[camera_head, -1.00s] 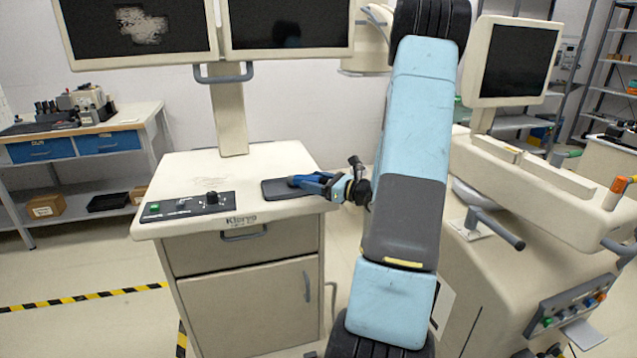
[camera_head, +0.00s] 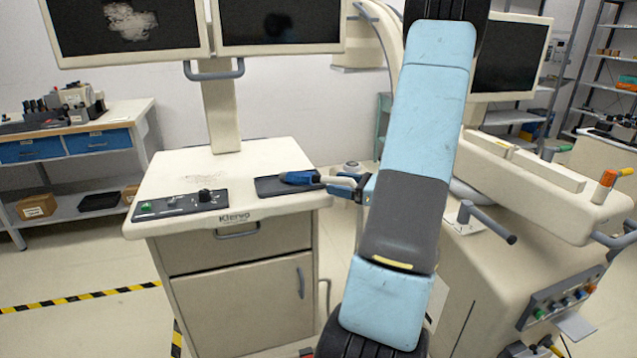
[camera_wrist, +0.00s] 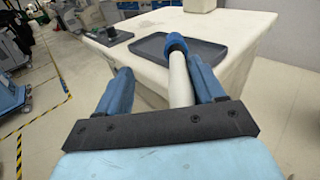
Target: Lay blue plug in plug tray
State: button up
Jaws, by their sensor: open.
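The blue plug has a blue head (camera_head: 298,177) and a long cream shaft, and lies with its head over the dark plug tray (camera_head: 268,187) on the cart top. In the wrist view the plug's blue head (camera_wrist: 176,43) is over the tray (camera_wrist: 208,54), and its cream shaft runs back over the near rim toward my gripper. My gripper (camera_wrist: 158,66) is open, its two blue fingers spread on either side of the shaft. The shaft is closer to the right finger; I cannot tell whether they touch. The shaft's rear end is hidden behind my gripper's dark crossbar.
A control panel (camera_head: 180,204) with knobs sits left of the tray on the cart top. Monitors (camera_head: 280,22) stand above it. A second cream cart (camera_head: 540,185) with a handle is to the right. Bare cart top lies behind the tray.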

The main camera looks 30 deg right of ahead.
jog(key=s+a+r+n+g, duration=0.25)
jog(key=a+n+g, duration=0.2)
jog(key=a, duration=0.35)
jog(key=s+a+r+n+g, duration=0.1)
jog(key=a+r+n+g, duration=0.2)
jog(key=a+n, duration=0.3)
jog(key=s+a+r+n+g, duration=0.2)
jog(key=a+n+g, duration=0.2)
jog(key=a, duration=0.5)
jog(key=s+a+r+n+t+h, duration=0.2)
jog(key=s+a+r+n+h, duration=0.1)
jog(key=s+r+n+h, duration=0.6)
jog(key=s+n, duration=0.3)
jog(key=n, duration=0.2)
jog(key=shift+s+a+n, duration=0.3)
jog(key=shift+a+n, duration=0.05)
jog(key=shift+a, duration=0.05)
